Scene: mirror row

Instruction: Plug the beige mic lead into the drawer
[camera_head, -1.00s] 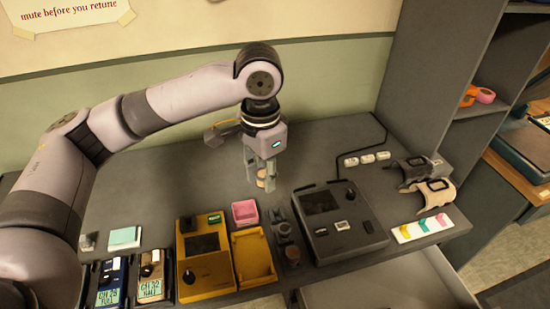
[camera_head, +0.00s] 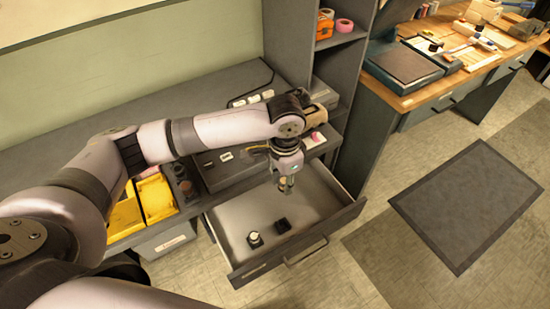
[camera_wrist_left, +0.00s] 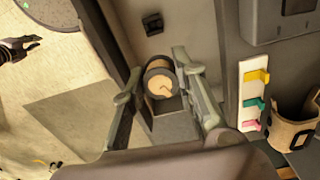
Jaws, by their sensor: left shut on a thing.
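My left gripper (camera_head: 286,188) hangs over the open drawer (camera_head: 222,222), fingers pointing down. It is shut on the beige mic lead (camera_wrist_left: 160,84), which shows in the left wrist view as a short cylinder with a beige end face and a dark rim. The lead is above the drawer floor, apart from the things inside. In the drawer lie a small black block (camera_head: 282,226) and a dark round piece with a pale top (camera_head: 254,240). A dark block also shows in the left wrist view (camera_wrist_left: 153,23).
The grey bench holds yellow trays (camera_head: 156,197) and a dark console (camera_head: 226,168) behind the drawer. A tall shelf (camera_head: 345,70) stands to the right. A strip with coloured tabs (camera_wrist_left: 253,95) shows in the left wrist view. Floor with a dark mat (camera_head: 470,203) is clear.

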